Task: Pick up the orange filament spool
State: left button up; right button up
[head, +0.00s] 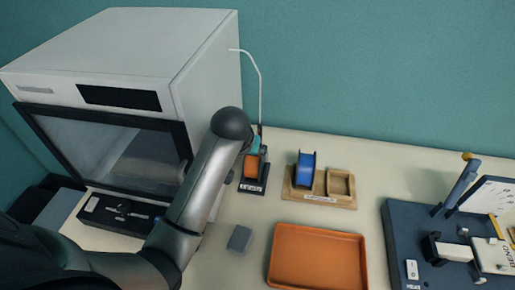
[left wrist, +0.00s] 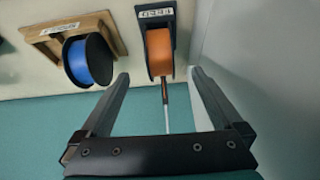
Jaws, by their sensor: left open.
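The orange filament spool (head: 252,166) sits on a dark labelled holder (head: 254,187) beside the white printer. In the left wrist view the orange spool (left wrist: 159,52) shows upright on the dark holder (left wrist: 153,14), with a thin pale strand at its edge. My left gripper (left wrist: 160,82) is open and empty, its two fingers spread to either side of the spool's line, with the spool beyond the fingertips. In the head view my left arm reaches to the spool and partly hides it and the gripper. My right gripper is not in view.
A blue spool (head: 305,170) stands in a wooden holder (head: 341,203) just right of the orange one. An orange tray (head: 318,230) and a small grey block (head: 239,238) lie nearer. The white printer (head: 205,80) stands close on the left. A dark board with a clamp (head: 412,222) is at right.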

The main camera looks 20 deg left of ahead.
aim_at(251, 159)
pick_arm(q)
jog(key=w+f, duration=0.2)
jog(key=w, duration=0.1)
jog(key=shift+a+f+b, duration=0.3)
jog(key=shift+a+b, duration=0.05)
jog(key=shift+a, duration=0.05)
jog(key=x, duration=0.4)
jog(key=shift+w+f+b, duration=0.15)
jog(key=shift+f+b, duration=0.1)
jog(key=shift+b, duration=0.15)
jog(key=shift+w+a+f, duration=0.1)
jog(key=shift+w+f, duration=0.2)
jog(key=shift+f, duration=0.15)
jog(key=shift+b+x, duration=0.7)
jog(key=shift+x, duration=1.85)
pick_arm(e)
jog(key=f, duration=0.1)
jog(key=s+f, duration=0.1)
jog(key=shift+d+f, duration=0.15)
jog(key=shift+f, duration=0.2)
pick_arm(q)
jog(key=shift+c, duration=0.4)
grip_shut()
